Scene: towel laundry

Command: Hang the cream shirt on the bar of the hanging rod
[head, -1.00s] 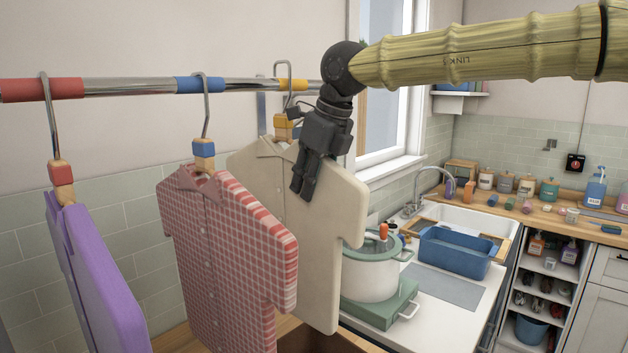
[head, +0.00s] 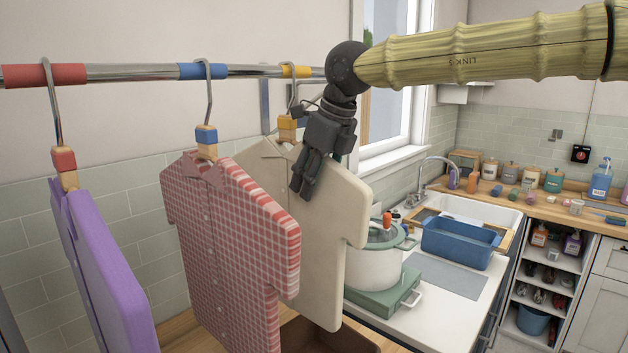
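The cream shirt (head: 318,235) hangs upright from a hanger with a yellow-banded wooden block (head: 287,128). My gripper (head: 303,190) points down at the shirt's upper right, its fingers close together on the shirt by the shoulder; they hide part of the collar area. The hanger's metal hook (head: 291,97) rises to just under the yellow band (head: 295,71) on the bar of the hanging rod (head: 128,73). I cannot tell whether the hook's top passes over the bar.
A red checked shirt (head: 225,240) hangs at the blue band and a purple shirt (head: 100,265) at the red band, left of the cream shirt. A brown box (head: 355,340) stands below. A white pot (head: 375,266) and a blue basin (head: 458,243) are on the counter to the right.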

